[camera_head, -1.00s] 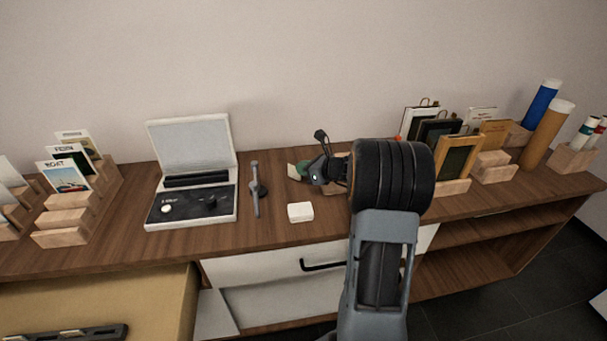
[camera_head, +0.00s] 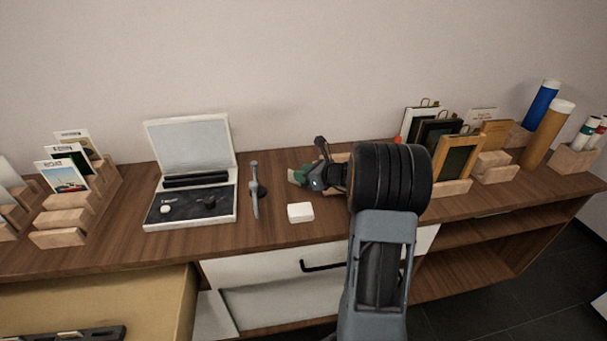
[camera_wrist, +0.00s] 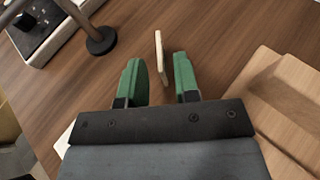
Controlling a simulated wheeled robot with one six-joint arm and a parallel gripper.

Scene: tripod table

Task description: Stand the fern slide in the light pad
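A thin cream slide (camera_wrist: 159,55) shows nearly edge-on in the wrist view, just ahead of and partly between my fingertips. Its picture face is hidden, so I cannot tell that it is the fern one. My gripper (camera_wrist: 160,75) has green fingers, open, with a gap on both sides of the slide. In the head view my gripper (camera_head: 302,176) is low over the table, right of the light pad. The light pad (camera_head: 190,147) stands open, with a pale upright panel and a black slotted strip above its dark control base.
A dark stand (camera_head: 256,188) stands between light pad and gripper. A white block (camera_head: 300,212) lies in front. A pale wooden piece (camera_wrist: 285,95) is close right of my fingers. A card rack (camera_head: 75,215) stands left; framed pictures (camera_head: 457,160) and tubes (camera_head: 548,130) stand right.

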